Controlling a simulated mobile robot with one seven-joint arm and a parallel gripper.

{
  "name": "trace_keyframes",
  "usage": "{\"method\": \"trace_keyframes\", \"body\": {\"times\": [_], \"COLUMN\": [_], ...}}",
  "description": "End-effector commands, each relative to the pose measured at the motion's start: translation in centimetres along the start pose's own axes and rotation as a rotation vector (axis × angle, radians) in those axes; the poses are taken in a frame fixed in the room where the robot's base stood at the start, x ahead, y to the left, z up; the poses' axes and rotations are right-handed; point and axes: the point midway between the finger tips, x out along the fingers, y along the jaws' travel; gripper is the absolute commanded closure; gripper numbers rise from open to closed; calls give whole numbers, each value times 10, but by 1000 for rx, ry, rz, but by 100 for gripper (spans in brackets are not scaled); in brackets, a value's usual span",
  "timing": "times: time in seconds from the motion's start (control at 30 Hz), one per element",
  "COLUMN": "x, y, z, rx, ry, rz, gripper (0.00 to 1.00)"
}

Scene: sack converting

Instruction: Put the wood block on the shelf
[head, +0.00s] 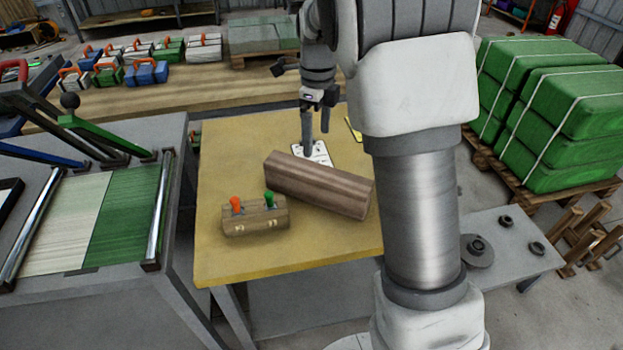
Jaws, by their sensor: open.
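A long brown wood block (318,186) lies at an angle on the yellow-topped table (300,252). Its right end is close to my arm in the picture. My gripper (316,128) is open and points down just behind the block, over a white card (318,152). No object shows between its fingers. I cannot tell its exact height above the table. A grey lower surface (300,312) shows beneath the tabletop, and low shelving (150,17) stands at the far back. I cannot tell which is the shelf.
A small wooden box (255,222) with orange and green knobs sits left of the block's front side. A grey machine with rollers (98,215) stands at left. Green strapped bales (560,110) on a pallet stand at right. The table's front left is bare.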

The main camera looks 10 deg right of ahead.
Motion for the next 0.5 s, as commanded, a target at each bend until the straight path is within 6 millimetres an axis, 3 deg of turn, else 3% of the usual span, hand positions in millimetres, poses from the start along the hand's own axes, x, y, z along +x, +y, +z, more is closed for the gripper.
{"method": "trace_keyframes", "body": {"times": [0.3, 0.5], "x": [70, 104], "y": [1, 1], "z": [-1, -1], "rx": [1, -1], "ry": [2, 1], "rz": [4, 3], "gripper": [0, 0]}}
